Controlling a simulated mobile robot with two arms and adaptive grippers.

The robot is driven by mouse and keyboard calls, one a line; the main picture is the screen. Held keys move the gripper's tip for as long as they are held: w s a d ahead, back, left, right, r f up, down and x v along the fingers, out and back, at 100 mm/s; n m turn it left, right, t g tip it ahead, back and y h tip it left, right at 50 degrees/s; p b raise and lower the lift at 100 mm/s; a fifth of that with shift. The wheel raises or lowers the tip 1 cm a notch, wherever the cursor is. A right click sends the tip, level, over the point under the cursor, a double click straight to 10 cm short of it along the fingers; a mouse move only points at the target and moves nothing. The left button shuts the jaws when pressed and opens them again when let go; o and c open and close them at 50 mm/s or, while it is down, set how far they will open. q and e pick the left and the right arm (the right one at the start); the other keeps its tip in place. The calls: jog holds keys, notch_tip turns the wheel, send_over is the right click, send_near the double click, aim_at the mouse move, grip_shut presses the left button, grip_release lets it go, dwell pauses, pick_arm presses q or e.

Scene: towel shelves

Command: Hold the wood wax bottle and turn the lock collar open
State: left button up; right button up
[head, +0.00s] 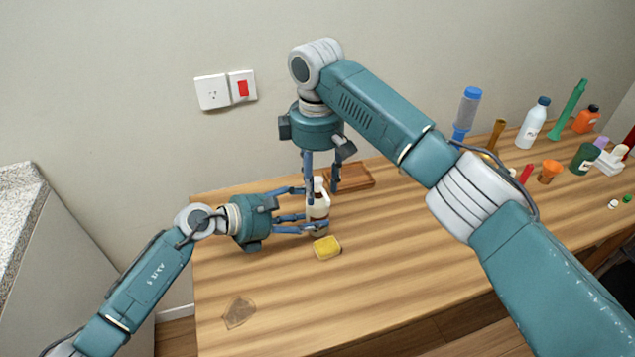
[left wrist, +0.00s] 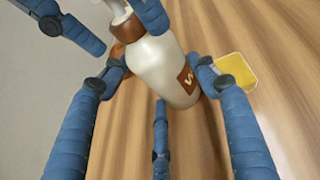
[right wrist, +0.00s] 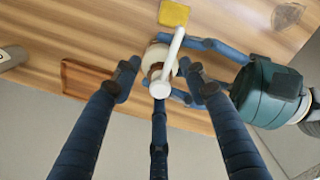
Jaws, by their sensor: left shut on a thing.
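The wood wax bottle (head: 319,211), cream with a brown label, stands upright on the wooden table. It also shows in the left wrist view (left wrist: 163,72), with its brown lock collar (left wrist: 128,29) and a white top. My left gripper (head: 308,208) is shut around the bottle body from the left. My right gripper (head: 322,180) points down from above, its fingers on either side of the bottle's top. In the right wrist view its fingers (right wrist: 160,70) are spread, with gaps beside the white nozzle (right wrist: 168,60). The nozzle partly hides the collar there.
A yellow sponge (head: 327,246) lies just in front of the bottle. A brown wooden tray (head: 358,176) lies behind it. Several bottles and containers, including a white bottle (head: 533,124), stand at the right. The front left table is clear apart from a flat translucent piece (head: 239,313).

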notch_tip(320, 180, up, 12)
dwell(0.7)
notch_tip(320, 180, down, 12)
jog(key=m, duration=3.1)
jog(key=shift+m, duration=0.3)
